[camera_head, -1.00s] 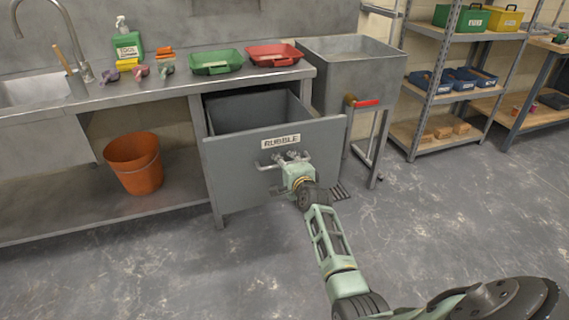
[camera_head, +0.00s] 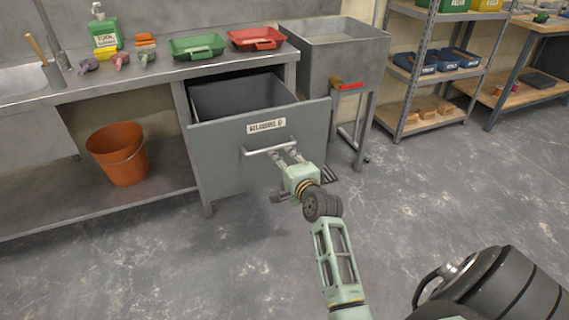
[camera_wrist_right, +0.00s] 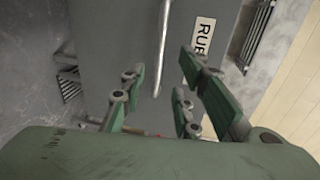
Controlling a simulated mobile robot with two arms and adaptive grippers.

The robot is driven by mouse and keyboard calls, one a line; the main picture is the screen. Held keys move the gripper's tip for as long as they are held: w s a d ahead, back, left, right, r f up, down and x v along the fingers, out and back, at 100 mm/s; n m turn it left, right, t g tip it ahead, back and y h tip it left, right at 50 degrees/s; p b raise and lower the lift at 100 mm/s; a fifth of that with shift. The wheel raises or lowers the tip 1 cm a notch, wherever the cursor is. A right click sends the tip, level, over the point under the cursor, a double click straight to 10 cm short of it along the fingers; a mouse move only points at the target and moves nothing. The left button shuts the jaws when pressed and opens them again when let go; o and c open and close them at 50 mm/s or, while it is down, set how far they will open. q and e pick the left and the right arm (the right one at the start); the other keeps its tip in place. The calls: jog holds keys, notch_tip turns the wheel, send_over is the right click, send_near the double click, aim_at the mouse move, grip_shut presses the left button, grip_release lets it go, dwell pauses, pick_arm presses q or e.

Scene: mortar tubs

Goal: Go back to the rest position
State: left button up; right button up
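The grey drawer (camera_head: 230,160) labelled RUBBLE stands pulled open under the steel counter. Its bar handle (camera_head: 256,150) is on the front panel, and it also shows in the right wrist view (camera_wrist_right: 162,48). My right gripper (camera_head: 288,157) is just in front of the panel, near the right end of the handle. In the right wrist view its green fingers (camera_wrist_right: 162,72) are spread apart, with nothing held between them. The handle lies beyond the fingertips, seemingly clear of them. My left gripper is not in view.
An orange bucket (camera_head: 118,153) stands on the lower shelf at left. Green (camera_head: 198,47) and red (camera_head: 256,39) trays sit on the counter. A metal hopper (camera_head: 330,50) with a red lever stands right of the drawer, and shelving (camera_head: 425,125) is further right. The floor in front is clear.

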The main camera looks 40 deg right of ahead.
jog(key=shift+s+a, duration=0.1)
jog(key=shift+s, duration=0.35)
